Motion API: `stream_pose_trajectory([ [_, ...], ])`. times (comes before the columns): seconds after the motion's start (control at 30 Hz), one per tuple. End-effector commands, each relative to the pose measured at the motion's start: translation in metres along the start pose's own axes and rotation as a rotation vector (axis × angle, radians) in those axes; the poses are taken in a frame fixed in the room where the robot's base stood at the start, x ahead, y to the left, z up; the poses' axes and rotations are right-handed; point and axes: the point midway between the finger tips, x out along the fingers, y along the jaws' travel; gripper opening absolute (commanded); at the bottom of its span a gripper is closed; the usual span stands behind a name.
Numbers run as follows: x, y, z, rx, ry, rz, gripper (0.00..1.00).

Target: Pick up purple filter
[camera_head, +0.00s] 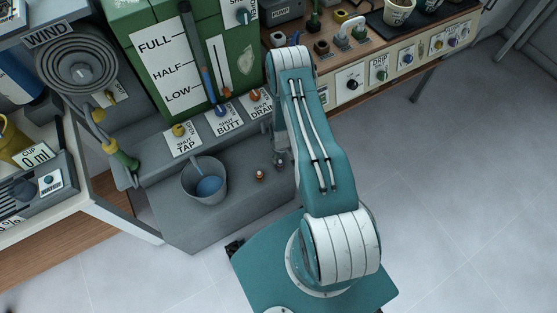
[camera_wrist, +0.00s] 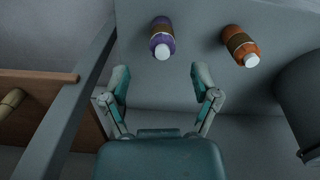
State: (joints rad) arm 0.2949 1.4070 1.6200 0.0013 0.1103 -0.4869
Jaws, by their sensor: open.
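In the head view my gripper (camera_head: 280,160) shows only partly beside my forearm, over the ledge's right end.
A similar orange cylinder (camera_wrist: 241,45) stands beside the purple one; it also shows in the head view (camera_head: 259,176). A grey bucket (camera_head: 193,180) stands left of it, and shows in the wrist view (camera_wrist: 306,95). A green tank (camera_head: 155,50) with labelled valves rises behind.

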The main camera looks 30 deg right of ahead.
Motion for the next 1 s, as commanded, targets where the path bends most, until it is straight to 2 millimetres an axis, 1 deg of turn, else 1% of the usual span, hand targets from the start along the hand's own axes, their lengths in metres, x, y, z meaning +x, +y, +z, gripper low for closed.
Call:
stream_pose_trajectory([
  [0.03,0.006,-0.001,0.004,0.000,-0.003,-0.002,0.79],
  [0.1,0.011,-0.001,0.005,-0.001,-0.003,-0.002,0.79],
  [0.37,0.036,-0.002,0.005,-0.002,-0.004,-0.002,0.79],
  [0.6,0.069,-0.004,0.005,-0.002,-0.004,-0.002,0.79],
  [0.7,0.079,-0.004,0.005,-0.002,-0.003,-0.002,0.79],
  [0.8,0.083,-0.004,0.005,-0.002,-0.003,-0.002,0.79],
  [1.0,0.083,-0.003,0.004,-0.001,-0.003,-0.002,0.79],
])
